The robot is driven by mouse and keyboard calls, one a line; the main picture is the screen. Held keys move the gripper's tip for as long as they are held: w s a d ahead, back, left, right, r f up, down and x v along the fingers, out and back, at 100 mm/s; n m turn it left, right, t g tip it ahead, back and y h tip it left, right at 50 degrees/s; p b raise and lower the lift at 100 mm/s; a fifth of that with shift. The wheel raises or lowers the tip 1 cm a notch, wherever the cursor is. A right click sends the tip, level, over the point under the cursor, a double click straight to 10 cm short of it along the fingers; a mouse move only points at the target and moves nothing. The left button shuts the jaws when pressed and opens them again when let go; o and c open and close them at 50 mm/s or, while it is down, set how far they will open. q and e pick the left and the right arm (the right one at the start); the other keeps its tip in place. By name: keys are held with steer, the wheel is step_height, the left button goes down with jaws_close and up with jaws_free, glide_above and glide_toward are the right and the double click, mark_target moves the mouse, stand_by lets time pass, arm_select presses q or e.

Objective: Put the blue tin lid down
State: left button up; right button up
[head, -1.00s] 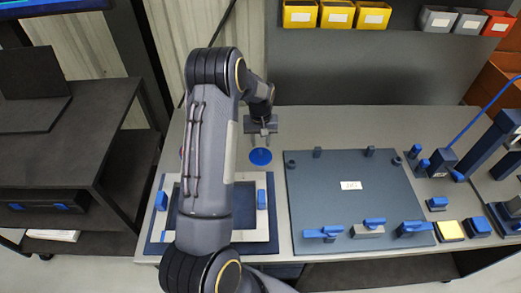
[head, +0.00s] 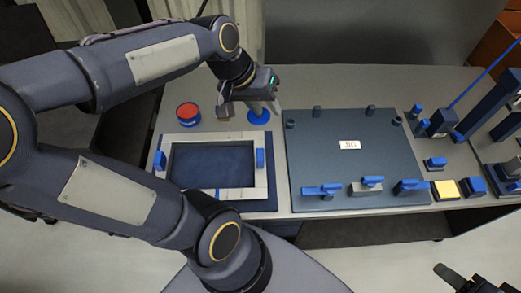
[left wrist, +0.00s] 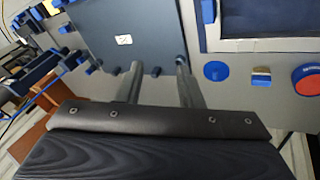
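The blue tin lid (head: 258,118) is a flat round disc lying on the grey bench top, behind the framed panel. In the left wrist view the lid (left wrist: 216,71) lies just right of the right-hand finger, with bare bench around it. My left gripper (head: 265,107) is above and close to the lid in the head view. In the left wrist view its fingers (left wrist: 158,75) stand apart with nothing between them. A dark part of my right gripper (head: 460,279) shows at the lower right of the head view; its opening is unclear.
A red-topped blue tin (head: 188,113) stands left of the lid, with a small block (head: 225,110) between them. The light frame (head: 262,180) lies in front. A dark board (head: 350,175) with blue clamps lies to the right.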

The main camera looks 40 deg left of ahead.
arm_select(q)
steer(key=s+d+f+m+t, duration=0.1)
steer(key=s+d+f+m, duration=0.1)
steer(key=s+d, duration=0.4)
steer(key=s, duration=0.3)
steer(key=shift+s+d+h, duration=0.3)
steer(key=shift+s+h, duration=0.05)
steer(key=shift+h, duration=0.05)
